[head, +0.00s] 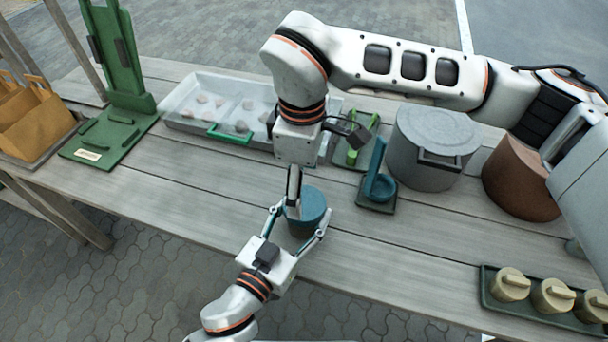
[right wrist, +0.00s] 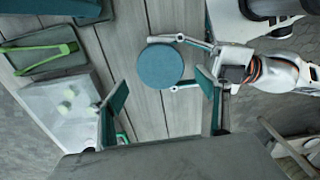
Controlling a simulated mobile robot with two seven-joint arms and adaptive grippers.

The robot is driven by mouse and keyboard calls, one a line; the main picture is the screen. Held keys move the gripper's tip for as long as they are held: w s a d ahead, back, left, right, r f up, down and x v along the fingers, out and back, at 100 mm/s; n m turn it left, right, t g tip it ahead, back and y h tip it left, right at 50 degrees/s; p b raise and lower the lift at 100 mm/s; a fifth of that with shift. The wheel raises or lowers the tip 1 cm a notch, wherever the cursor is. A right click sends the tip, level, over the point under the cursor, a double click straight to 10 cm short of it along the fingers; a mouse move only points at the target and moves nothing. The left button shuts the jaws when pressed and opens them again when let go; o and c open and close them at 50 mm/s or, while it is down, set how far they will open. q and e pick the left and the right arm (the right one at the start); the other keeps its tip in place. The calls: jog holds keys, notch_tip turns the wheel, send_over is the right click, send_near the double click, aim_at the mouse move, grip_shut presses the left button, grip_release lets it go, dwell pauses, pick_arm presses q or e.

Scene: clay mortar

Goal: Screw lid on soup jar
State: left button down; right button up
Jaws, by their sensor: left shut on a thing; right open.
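A round teal jar (head: 313,204) stands upright on the grey plank table. In the right wrist view its flat top is a plain teal disc (right wrist: 158,66). I cannot tell whether this disc is a separate lid seated on the jar. My left gripper (head: 303,217) is shut on the jar, one finger on each side; its fingers also show in the right wrist view (right wrist: 181,63). My right gripper (right wrist: 161,90) is open and empty, pointing down above the jar. In the head view one of its fingers overlaps the jar's left edge.
A teal stand (head: 379,184) and a grey lidded pot (head: 430,160) stand right of the jar. A pale tray (head: 185,118) and green tongs (head: 355,150) lie behind. A brown pot (head: 518,180) and a tray (head: 492,292) of beige lidded jars are at right. Bare planks lie left.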

jog(key=n, duration=0.6)
jog(key=shift+r, duration=0.2)
jog(key=n, duration=0.5)
jog(key=shift+r+n, duration=0.1)
jog(key=shift+n, duration=0.3)
jog(key=n, duration=0.5)
jog(key=shift+r+n, duration=0.15)
jog(key=shift+n, duration=0.15)
jog(key=n, duration=0.5)
jog(key=shift+r+n, duration=0.15)
jog(key=shift+n, duration=0.15)
jog(key=n, duration=0.5)
jog(key=shift+r+n, duration=0.1)
jog(key=shift+n, duration=0.2)
jog(key=n, duration=0.5)
jog(key=shift+r+n, duration=0.15)
jog(key=shift+n, duration=0.15)
jog(key=n, duration=0.5)
jog(key=shift+d+r, duration=0.1)
jog(key=n, duration=0.5)
jog(key=shift+r, duration=0.1)
